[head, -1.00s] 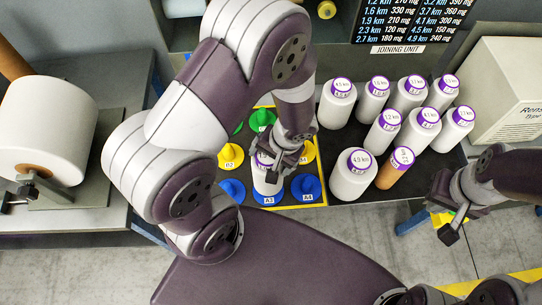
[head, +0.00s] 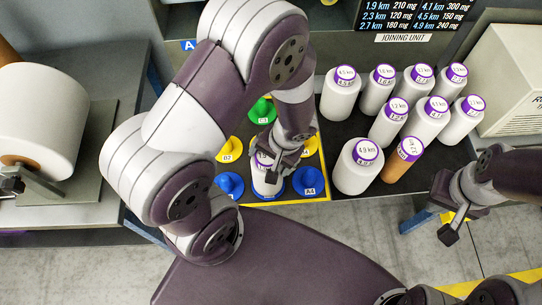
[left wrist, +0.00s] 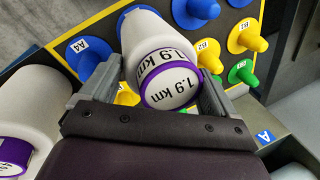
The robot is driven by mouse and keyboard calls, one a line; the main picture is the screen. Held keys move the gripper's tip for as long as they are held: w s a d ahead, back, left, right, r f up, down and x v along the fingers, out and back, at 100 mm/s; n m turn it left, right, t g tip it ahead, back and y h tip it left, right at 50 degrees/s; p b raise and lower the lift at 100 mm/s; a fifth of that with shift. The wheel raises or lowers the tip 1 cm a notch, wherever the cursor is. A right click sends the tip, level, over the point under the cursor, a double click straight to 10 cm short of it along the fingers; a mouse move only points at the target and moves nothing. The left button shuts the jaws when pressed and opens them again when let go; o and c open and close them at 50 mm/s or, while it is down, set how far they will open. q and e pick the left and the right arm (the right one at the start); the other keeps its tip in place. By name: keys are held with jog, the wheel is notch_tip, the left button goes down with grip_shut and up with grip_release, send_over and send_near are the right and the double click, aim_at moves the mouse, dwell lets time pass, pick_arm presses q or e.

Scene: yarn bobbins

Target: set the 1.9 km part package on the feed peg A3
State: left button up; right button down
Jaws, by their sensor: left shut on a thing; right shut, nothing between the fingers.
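The 1.9 km part package, a white bobbin with a purple-rimmed label (head: 267,186), is held by my left gripper (head: 277,160) over the front row of the peg board. In the left wrist view the 1.9 km package (left wrist: 148,40) sits between both fingers, its labelled end toward the camera. It hides most of feed peg A3; only some blue shows around its lower end. I cannot tell whether it is fully seated. Blue peg A4 (head: 309,181) stands just to its right. My right gripper (head: 452,227) is shut and empty at the right, away from the board.
Several labelled bobbins stand right of the board, the 4.9 km one (head: 357,172) and a brown-bodied 2.7 km one (head: 397,165) closest. Yellow peg B2 (head: 230,149) and green peg C1 (head: 262,110) are bare. A large white roll (head: 38,118) is at the left.

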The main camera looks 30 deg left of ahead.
pick_arm(q)
jog(key=shift+f+b, duration=0.3)
jog(key=shift+b, duration=0.05)
jog(key=o, duration=1.7)
jog(key=shift+o, duration=0.2)
jog(key=shift+r, duration=0.1)
jog(key=v, duration=1.2)
jog(key=shift+r, duration=0.25)
jog(key=shift+d, duration=0.15)
